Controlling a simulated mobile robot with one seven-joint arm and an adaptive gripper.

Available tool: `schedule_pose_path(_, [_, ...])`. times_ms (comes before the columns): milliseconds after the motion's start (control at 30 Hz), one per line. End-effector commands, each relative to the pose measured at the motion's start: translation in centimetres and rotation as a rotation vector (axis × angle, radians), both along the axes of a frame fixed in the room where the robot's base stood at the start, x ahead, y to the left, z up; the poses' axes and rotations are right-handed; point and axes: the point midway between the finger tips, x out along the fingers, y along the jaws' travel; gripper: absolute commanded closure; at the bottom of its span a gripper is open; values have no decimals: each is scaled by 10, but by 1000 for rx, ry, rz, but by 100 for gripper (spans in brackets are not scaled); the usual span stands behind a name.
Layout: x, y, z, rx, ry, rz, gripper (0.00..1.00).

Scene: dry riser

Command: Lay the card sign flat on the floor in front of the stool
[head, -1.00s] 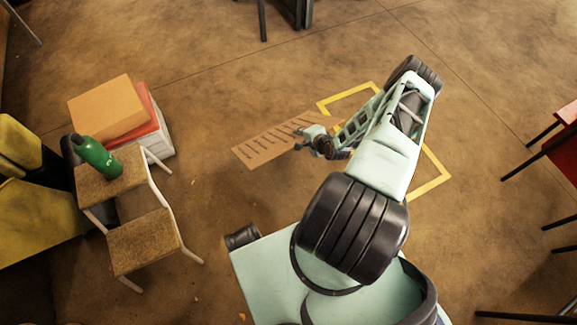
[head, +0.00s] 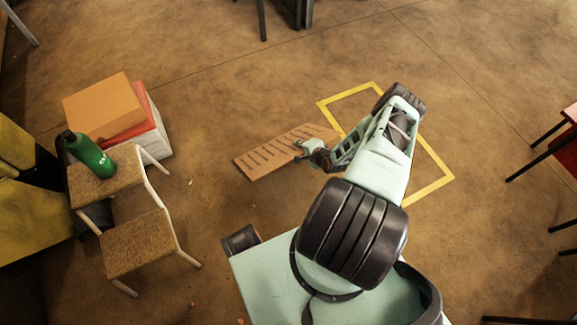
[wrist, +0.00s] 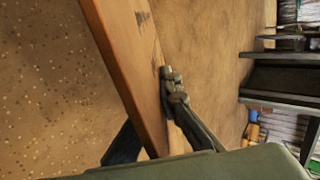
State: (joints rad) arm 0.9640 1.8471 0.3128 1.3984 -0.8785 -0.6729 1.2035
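The card sign (head: 275,157), a long brown board with a row of dark slanted marks, is left of my arm in the head view. My gripper (head: 304,150) is shut on it near its right part. In the wrist view the sign (wrist: 125,60) runs up between the fingers of my gripper (wrist: 165,95), seen nearly edge-on; one finger is largely hidden behind it. Its height above the floor is hard to tell. The stool (head: 138,243), a two-step one with cork tops and pale legs, stands to the left, apart from the sign.
A green bottle (head: 90,155) stands on the stool's upper step. Stacked boxes (head: 103,105) sit behind it. A yellow chair (head: 30,215) is at the far left. A yellow taped outline (head: 432,188) marks floor under my arm. Floor between stool and sign is clear.

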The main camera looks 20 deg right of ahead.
Motion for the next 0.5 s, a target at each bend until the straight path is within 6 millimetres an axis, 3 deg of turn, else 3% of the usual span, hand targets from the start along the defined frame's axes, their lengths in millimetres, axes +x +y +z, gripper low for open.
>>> schedule_pose_path(100, [0, 0, 0, 0, -1, 0, 100])
schedule_pose_path(233, [0, 0, 0, 0, 0, 0, 84])
schedule_pose_path(500, [-1, 0, 2, -1, 0, -1, 84])
